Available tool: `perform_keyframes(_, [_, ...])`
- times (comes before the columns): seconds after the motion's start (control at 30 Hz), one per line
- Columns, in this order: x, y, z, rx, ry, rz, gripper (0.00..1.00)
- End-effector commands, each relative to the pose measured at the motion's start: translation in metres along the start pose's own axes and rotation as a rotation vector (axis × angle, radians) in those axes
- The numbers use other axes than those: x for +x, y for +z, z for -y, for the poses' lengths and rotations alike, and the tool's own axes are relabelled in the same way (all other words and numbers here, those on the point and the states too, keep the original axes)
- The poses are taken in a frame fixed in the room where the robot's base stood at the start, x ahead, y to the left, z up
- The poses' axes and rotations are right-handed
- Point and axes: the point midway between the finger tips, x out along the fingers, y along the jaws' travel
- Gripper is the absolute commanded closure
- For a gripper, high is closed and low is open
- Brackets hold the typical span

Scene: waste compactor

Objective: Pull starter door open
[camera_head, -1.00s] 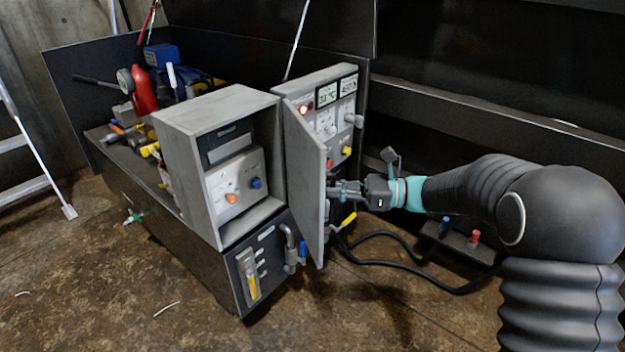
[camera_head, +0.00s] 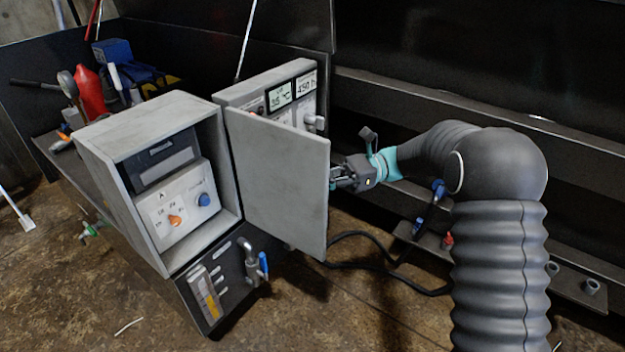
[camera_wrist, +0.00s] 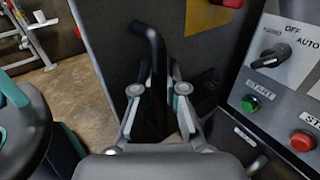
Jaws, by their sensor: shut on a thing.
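The starter door (camera_head: 280,190), a flat grey panel, stands swung open from the right side of the grey starter box (camera_head: 120,140). Inside the box an orange knob and a blue knob show. My gripper (camera_head: 337,177) is at the door's free edge on its outer side, partly hidden by the door. In the wrist view a black bent handle (camera_wrist: 155,45) stands off the door's dark outer face (camera_wrist: 112,50). My gripper's fingers (camera_wrist: 158,100) are shut on this handle, one on each side.
A control panel with a selector knob (camera_wrist: 270,56), green button (camera_wrist: 250,103) and red button (camera_wrist: 303,142) is close on the right in the wrist view. A blue-handled valve (camera_head: 262,262) is below the box. Black hoses (camera_head: 375,260) lie right of the door.

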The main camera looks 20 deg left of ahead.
Motion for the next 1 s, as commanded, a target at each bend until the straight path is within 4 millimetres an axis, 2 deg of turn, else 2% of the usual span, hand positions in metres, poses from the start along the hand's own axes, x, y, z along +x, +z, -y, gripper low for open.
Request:
perform_keyframes(0.43, [-0.003,0.0,-0.001,0.0,0.005,0.0,1.0])
perform_keyframes(0.47, [-0.003,0.0,-0.001,0.0,0.005,0.0,0.84])
perform_keyframes(0.5, [-0.003,0.0,-0.001,0.0,0.005,0.0,0.74])
perform_keyframes(0.53, [-0.003,0.0,-0.001,0.0,0.005,0.0,0.67])
perform_keyframes(0.57, [-0.003,0.0,-0.001,0.0,0.005,0.0,0.63])
perform_keyframes(0.87, [-0.002,0.0,-0.001,0.0,0.007,0.0,0.63])
perform_keyframes(1.0, [-0.013,0.0,-0.001,0.0,0.005,-0.001,0.63])
